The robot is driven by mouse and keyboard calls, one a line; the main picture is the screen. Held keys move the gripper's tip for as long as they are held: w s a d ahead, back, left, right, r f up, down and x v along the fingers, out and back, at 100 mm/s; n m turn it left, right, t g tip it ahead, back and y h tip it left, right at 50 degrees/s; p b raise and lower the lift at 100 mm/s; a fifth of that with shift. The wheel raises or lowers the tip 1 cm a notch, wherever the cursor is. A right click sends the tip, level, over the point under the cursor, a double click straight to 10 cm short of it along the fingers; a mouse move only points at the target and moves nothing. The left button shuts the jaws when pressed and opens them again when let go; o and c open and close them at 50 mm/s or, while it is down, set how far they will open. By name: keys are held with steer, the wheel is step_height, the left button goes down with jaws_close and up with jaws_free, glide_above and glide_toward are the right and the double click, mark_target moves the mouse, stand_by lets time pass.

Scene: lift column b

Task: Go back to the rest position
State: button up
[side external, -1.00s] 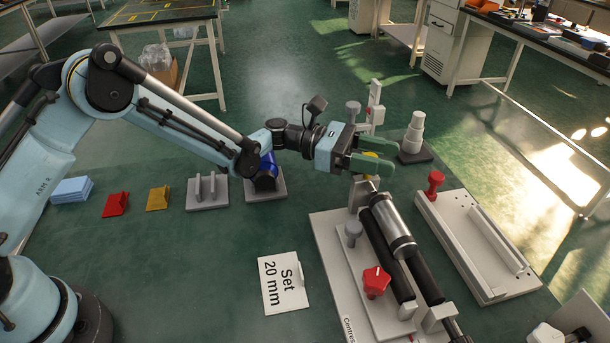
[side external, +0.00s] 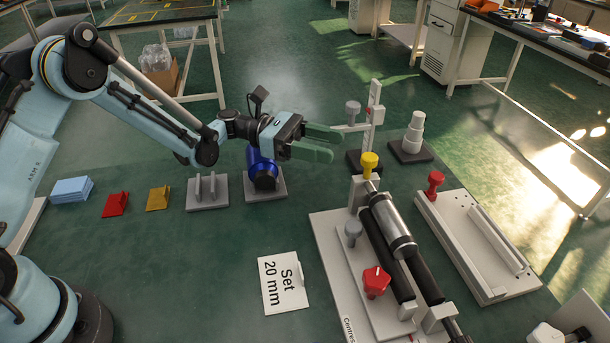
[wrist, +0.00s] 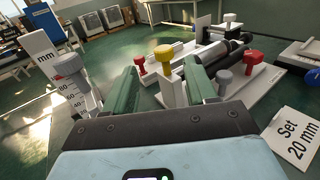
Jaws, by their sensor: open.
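My gripper (side external: 328,143) has green fingers, which are apart with nothing between them. In the side external view it is in the air above the table, left of the yellow knob (side external: 369,162) and clear of it. In the wrist view my gripper (wrist: 165,75) points toward the yellow knob (wrist: 163,56), which shows beyond and between the fingers. The knob tops a grey block at the end of a fixture holding a metal cylinder (side external: 395,230).
A height gauge (side external: 374,105) stands just beyond the fingertips. A blue cylinder (side external: 262,172) on a grey base is below my wrist. A red knob (side external: 376,281), a "Set 20 mm" card (side external: 284,283) and a white tray (side external: 475,245) lie nearer.

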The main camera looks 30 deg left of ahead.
steer(key=shift+v, duration=0.75)
steer(key=shift+r, duration=0.1)
steer(key=s+a+r+m+t+y, duration=0.2)
steer(key=s+a+m+t+y, duration=0.1)
steer(key=s+a+m+y, duration=1.2)
steer(key=s+m+y, duration=0.2)
steer(key=s+m, duration=0.2)
steer(key=m, duration=0.1)
steer(key=shift+a+y, duration=0.2)
steer(key=shift+y, duration=0.1)
